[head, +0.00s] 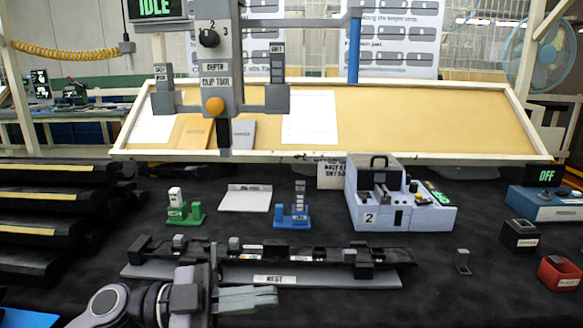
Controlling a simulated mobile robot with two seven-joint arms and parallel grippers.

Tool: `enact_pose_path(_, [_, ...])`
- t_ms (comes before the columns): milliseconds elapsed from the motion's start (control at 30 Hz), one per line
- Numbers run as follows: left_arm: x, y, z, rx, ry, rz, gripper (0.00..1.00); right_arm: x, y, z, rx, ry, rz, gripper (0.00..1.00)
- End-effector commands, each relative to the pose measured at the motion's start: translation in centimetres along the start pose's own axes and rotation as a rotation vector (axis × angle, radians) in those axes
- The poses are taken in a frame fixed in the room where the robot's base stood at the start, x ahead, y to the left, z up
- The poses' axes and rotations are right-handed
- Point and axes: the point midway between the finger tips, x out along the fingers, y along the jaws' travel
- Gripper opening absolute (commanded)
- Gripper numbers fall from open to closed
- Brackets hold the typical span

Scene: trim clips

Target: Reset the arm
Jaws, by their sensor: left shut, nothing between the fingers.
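My left arm (110,305) comes in from the bottom left. My left gripper (262,297) points to the right, shut and empty, just in front of the nest board (300,281). In this view it overlaps the board's front edge; I cannot tell whether it touches. A long black trim strip (320,256) lies on the nest with several grey clips along it. My right gripper is not in view.
Behind the nest are a green holder (184,214), a white plate (246,199), a blue holder (292,216) and a numbered machine (376,210). A grey clip (463,262), a black bin (519,236) and a red bin (559,273) stand at right. A clip tool (215,82) hangs above.

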Motion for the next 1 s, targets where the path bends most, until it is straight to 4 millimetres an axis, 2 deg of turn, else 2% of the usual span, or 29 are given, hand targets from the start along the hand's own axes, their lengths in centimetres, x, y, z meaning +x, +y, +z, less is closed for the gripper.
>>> enact_pose_path(133, [-0.8, -0.5, 1.1, -0.054, 0.084, -0.281, 0.00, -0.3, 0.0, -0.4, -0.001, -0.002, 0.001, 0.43])
enact_pose_path(233, [-2.3, -0.7, 2.7, -0.096, 0.075, -0.475, 0.00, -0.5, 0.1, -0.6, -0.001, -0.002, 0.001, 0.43])
enact_pose_path(367, [-5.2, 0.1, 6.1, -0.173, -0.010, -0.714, 0.00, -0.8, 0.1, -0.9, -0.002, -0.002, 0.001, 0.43])
enact_pose_path(467, [-7.8, 1.8, 9.2, -0.249, -0.126, -0.873, 0.00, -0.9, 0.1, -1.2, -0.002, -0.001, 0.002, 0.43])
enact_pose_path(567, [-10.7, 4.8, 12.5, -0.339, -0.279, -1.000, 0.00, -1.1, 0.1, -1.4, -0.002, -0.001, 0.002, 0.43])
enact_pose_path(667, [-13.5, 9.1, 15.5, -0.443, -0.456, -1.088, 0.00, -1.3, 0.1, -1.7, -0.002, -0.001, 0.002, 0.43])
enact_pose_path(733, [-15.3, 12.7, 17.2, -0.521, -0.586, -1.123, 0.00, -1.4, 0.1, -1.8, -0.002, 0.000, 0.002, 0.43])
enact_pose_path(900, [-18.5, 21.0, 19.4, -0.690, -0.844, -1.128, 0.00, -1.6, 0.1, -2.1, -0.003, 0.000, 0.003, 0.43])
enact_pose_path(1000, [-19.4, 24.2, 19.8, -0.751, -0.935, -1.108, 0.00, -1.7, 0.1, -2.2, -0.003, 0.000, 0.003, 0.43])
